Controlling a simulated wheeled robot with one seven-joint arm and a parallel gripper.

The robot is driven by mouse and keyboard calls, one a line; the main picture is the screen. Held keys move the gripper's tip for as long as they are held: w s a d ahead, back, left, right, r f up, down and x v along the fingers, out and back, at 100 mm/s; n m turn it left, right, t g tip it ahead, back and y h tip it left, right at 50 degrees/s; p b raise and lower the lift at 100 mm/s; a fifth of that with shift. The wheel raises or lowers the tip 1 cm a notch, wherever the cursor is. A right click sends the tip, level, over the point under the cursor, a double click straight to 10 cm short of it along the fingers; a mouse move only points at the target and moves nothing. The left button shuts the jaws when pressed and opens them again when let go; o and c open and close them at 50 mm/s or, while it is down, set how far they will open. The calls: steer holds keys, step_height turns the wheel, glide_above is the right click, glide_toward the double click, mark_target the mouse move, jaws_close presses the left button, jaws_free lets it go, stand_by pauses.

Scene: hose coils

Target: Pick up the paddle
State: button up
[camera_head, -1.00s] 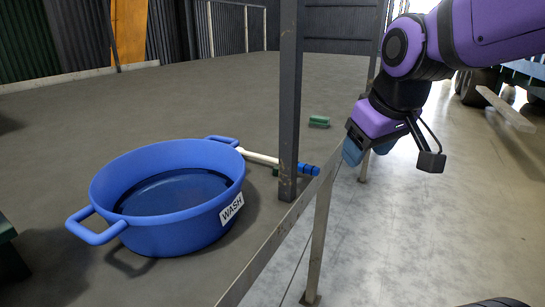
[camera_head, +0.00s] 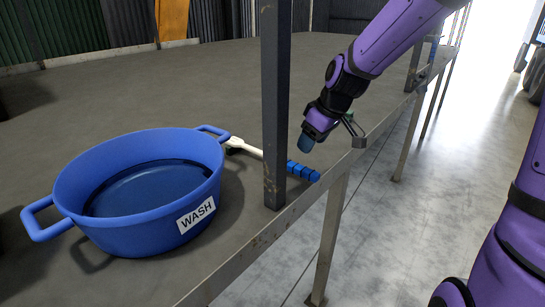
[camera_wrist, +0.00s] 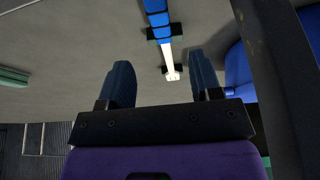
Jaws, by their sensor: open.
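The paddle has a blue grip (camera_head: 303,171) and a white shaft. It lies on the grey table, and the dark post hides part of it in the head view. In the wrist view the paddle (camera_wrist: 167,55) runs from the top edge down toward the gap between my fingers, with small dark supports at its sides. My gripper (camera_head: 306,144) is open and empty, above the table and beyond the blue grip. Its two blue fingers also show in the wrist view (camera_wrist: 160,80), apart from the paddle.
A blue tub (camera_head: 130,235) labelled WASH stands left of the paddle. A dark upright post (camera_head: 275,100) rises at the table's edge, close to my gripper, and also shows in the wrist view (camera_wrist: 280,75). A green block (camera_wrist: 14,77) lies on the table. The far tabletop is clear.

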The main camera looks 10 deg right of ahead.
mark_target(298, 166)
steer(key=x, duration=0.9)
steer(key=shift+f, duration=0.35)
steer(key=shift+f, duration=0.25)
stand_by(0.4)
steer(key=c, duration=1)
steer(key=shift+r, duration=0.1)
